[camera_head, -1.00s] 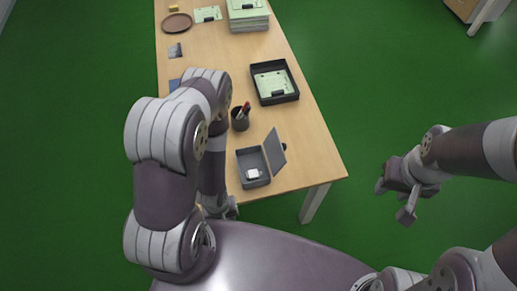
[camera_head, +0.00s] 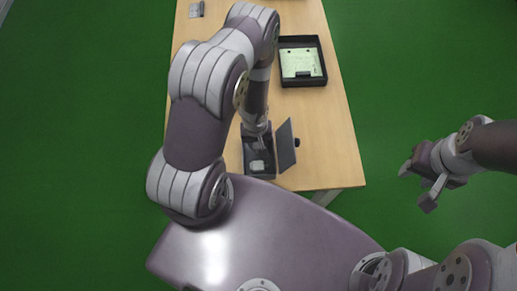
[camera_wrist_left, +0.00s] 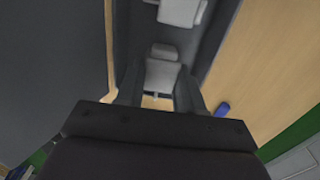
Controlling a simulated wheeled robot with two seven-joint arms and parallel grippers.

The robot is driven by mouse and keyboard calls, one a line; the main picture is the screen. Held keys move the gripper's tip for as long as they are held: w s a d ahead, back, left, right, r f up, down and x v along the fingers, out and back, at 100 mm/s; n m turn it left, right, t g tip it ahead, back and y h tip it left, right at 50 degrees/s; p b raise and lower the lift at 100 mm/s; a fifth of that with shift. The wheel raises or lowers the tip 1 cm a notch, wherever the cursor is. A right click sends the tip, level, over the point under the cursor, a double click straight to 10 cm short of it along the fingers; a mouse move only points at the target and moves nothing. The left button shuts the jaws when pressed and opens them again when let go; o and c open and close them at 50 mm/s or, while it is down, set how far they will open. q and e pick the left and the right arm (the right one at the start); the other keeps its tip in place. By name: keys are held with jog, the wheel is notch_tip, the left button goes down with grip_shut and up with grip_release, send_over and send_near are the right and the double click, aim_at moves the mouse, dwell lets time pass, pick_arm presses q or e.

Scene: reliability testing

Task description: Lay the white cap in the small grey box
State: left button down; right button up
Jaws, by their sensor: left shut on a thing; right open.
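The small grey box (camera_head: 248,173) stands on the near part of the table, its lid (camera_head: 286,147) open at the right. A white piece (camera_head: 257,165) lies inside; it also shows at the top of the left wrist view (camera_wrist_left: 180,11). My left gripper (camera_head: 260,142) is over the far part of the box. In the left wrist view, its fingers (camera_wrist_left: 160,92) are shut on a pale piece, apparently the white cap (camera_wrist_left: 162,72). Whether the cap touches the box is unclear. My right gripper (camera_head: 427,187) is open and empty, off the table's right side.
A black tray (camera_head: 323,64) with a pale green sheet lies farther back on the table (camera_head: 330,130). A small grey item (camera_head: 196,10) is at the far left. A blue object (camera_wrist_left: 222,109) shows beside the left fingers. My left arm hides the table's left part.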

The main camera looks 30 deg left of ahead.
aim_at(257, 144)
pick_arm(q)
notch_tip(257, 144, down, 4)
jog(key=b, duration=0.3)
jog(key=shift+s+f+b, duration=0.15)
jog(key=shift+b, duration=0.25)
jog(key=shift+s+r+p, duration=0.1)
jog(key=shift+r+p, duration=0.2)
jog(key=shift+f, duration=0.1)
jog(key=c, duration=0.7)
grip_release()
jog(key=shift+w, duration=0.2)
jog(key=shift+s+r, duration=0.1)
jog(key=shift+r, duration=0.1)
